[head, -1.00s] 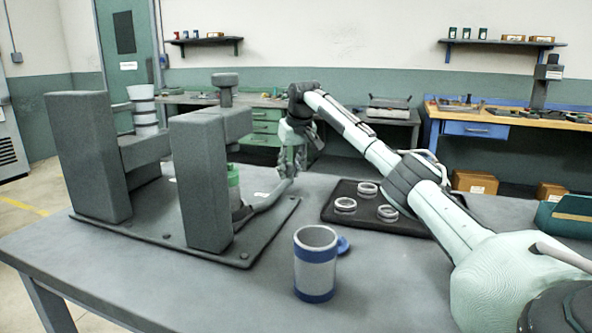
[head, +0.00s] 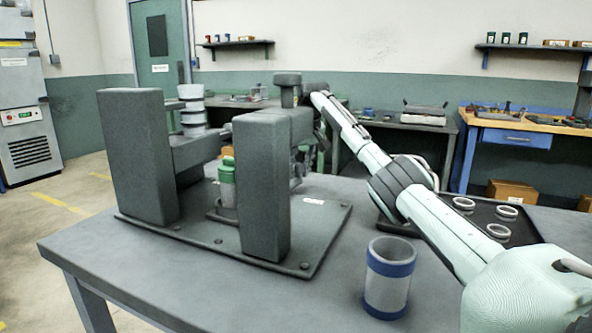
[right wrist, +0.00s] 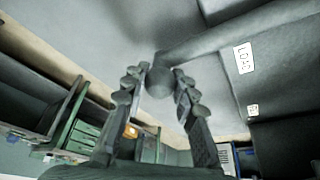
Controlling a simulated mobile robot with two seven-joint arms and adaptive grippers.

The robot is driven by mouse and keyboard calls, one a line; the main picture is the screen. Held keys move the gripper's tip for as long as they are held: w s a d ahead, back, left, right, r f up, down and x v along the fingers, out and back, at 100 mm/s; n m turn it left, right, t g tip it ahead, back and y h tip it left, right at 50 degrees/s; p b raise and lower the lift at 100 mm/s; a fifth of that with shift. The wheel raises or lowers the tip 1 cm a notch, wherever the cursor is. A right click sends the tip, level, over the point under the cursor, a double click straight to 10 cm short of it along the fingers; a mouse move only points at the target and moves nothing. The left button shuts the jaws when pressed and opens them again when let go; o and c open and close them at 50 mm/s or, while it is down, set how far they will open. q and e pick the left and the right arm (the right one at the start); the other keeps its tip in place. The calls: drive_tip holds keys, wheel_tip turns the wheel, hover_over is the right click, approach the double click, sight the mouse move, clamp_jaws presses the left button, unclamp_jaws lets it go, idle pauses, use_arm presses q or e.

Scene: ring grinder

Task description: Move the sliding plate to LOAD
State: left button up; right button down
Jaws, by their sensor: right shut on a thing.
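The ring grinder has two grey columns, the nearer one (head: 262,190) in front on the right. The sliding plate (head: 213,215) shows between the columns, partly hidden, with a green-capped part (head: 227,182) standing over it. My right gripper (head: 297,168) is behind the nearer column's right edge, partly hidden. In the right wrist view its fingers (right wrist: 160,78) are shut around the round knob (right wrist: 160,82) of a grey lever (right wrist: 200,42). My left gripper is not in view.
A white and blue mug (head: 389,280) stands on the table (head: 200,290) at front right. A dark tray (head: 530,238) with metal rings lies at the right under my right arm. The table's front left is clear.

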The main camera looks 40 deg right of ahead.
drive_tip(key=shift+d+r, duration=0.1)
drive_tip(key=c, duration=1.2)
unclamp_jaws()
drive_tip(key=shift+s, duration=0.1)
drive_tip(key=shift+o, duration=0.2)
drive_tip(key=v, duration=1.2)
